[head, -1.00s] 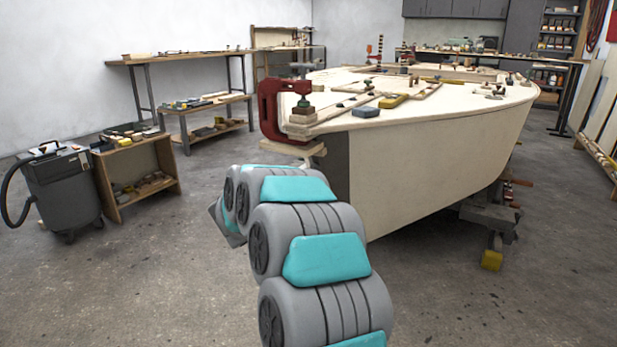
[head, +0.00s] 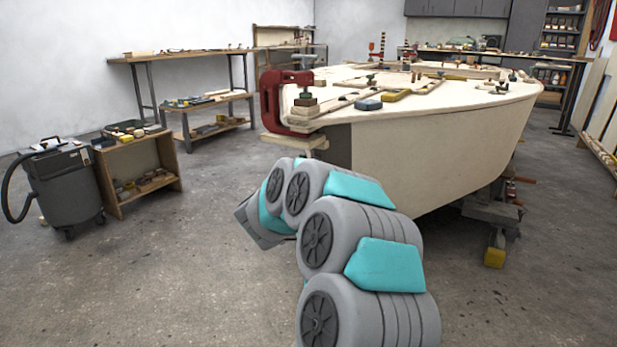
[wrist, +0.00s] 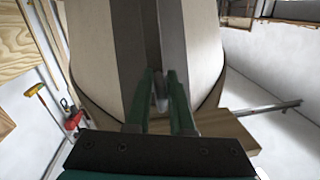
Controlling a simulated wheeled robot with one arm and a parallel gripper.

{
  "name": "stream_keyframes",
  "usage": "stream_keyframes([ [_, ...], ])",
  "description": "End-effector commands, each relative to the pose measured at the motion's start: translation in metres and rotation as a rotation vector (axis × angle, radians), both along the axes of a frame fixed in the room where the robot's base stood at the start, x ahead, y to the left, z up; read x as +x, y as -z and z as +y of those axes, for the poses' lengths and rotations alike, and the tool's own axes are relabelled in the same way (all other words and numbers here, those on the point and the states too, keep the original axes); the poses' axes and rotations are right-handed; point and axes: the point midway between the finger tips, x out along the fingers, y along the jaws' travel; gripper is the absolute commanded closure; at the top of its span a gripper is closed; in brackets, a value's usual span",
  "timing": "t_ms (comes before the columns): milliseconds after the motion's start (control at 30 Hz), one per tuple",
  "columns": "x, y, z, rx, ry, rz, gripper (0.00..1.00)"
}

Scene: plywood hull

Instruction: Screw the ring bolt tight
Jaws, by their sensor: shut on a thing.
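In the wrist view my gripper (wrist: 160,80) has its two green fingers close together around a small grey metal piece, the ring bolt (wrist: 161,98). It is shut on it, right at the hull's dark grey stem (wrist: 171,30). The fingers cover most of the bolt, so its ring and thread cannot be made out, nor how far it sits in the stem. In the head view the pale plywood hull (head: 435,155) stands behind my arm. My gripper and the bolt are hidden there.
A red clamp (head: 270,100) grips the hull's top at the bow, above my arm. A shop vacuum (head: 62,185) and a low wooden shelf (head: 150,175) stand at left. Open concrete floor (head: 160,275) lies in front. A stand (head: 490,215) supports the hull.

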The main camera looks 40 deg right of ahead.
Motion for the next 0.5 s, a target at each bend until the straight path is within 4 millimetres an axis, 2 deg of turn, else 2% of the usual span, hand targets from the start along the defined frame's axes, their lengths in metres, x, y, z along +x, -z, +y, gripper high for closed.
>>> stream_keyframes([
  [33, -0.0053, 0.001, -0.0057, 0.007, 0.017, -0.009, 1.0],
  [433, -0.0052, 0.001, -0.0061, 0.009, 0.015, -0.013, 1.0],
  [467, -0.0052, 0.001, -0.0061, 0.009, 0.015, -0.013, 0.78],
  [500, -0.0049, 0.0009, -0.0058, 0.008, 0.014, -0.012, 0.73],
])
